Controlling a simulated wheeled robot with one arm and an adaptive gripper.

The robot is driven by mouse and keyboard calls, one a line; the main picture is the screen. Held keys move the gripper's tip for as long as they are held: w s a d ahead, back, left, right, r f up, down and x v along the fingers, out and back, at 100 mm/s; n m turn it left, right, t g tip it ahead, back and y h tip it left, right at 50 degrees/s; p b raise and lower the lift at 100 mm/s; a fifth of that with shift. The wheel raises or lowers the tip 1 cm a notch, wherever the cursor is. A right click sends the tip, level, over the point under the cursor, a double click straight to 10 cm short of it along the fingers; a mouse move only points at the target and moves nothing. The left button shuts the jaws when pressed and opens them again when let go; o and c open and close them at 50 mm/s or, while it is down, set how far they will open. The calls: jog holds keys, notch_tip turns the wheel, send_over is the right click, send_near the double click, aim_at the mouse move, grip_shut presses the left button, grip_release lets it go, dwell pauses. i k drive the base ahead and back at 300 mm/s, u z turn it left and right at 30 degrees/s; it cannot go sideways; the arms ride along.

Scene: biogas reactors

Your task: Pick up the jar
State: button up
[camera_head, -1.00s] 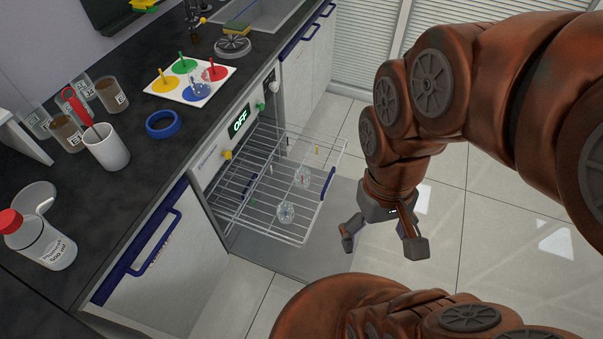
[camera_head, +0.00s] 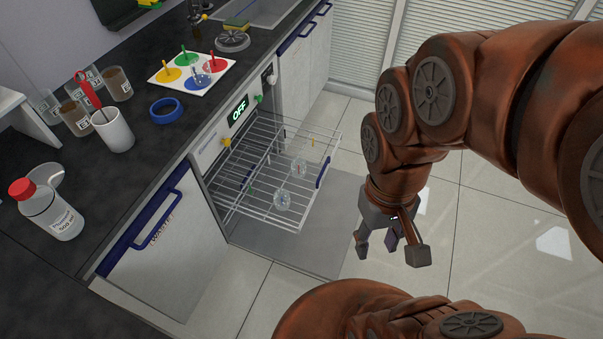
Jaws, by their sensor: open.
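Two small clear glass jars stand in the pulled-out wire rack: a nearer one (camera_head: 282,201) and one farther back (camera_head: 299,167). Another small clear glass piece (camera_head: 201,79) is on the white board with coloured discs. I cannot tell which of these the task means. My gripper (camera_head: 393,250) is open and empty, its fingers pointing down over the floor. In the picture it is to the right of the rack and apart from the jars.
The dark counter holds a white mug (camera_head: 112,131), several beakers, a blue ring (camera_head: 165,110) and a red-capped bottle (camera_head: 47,208). Floor right of the rack is clear.

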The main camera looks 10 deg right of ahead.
aim_at(299, 168)
jog(key=k, duration=0.75)
jog(key=z, duration=1.25)
jog(key=i, duration=2.75)
jog(key=u, duration=3.85)
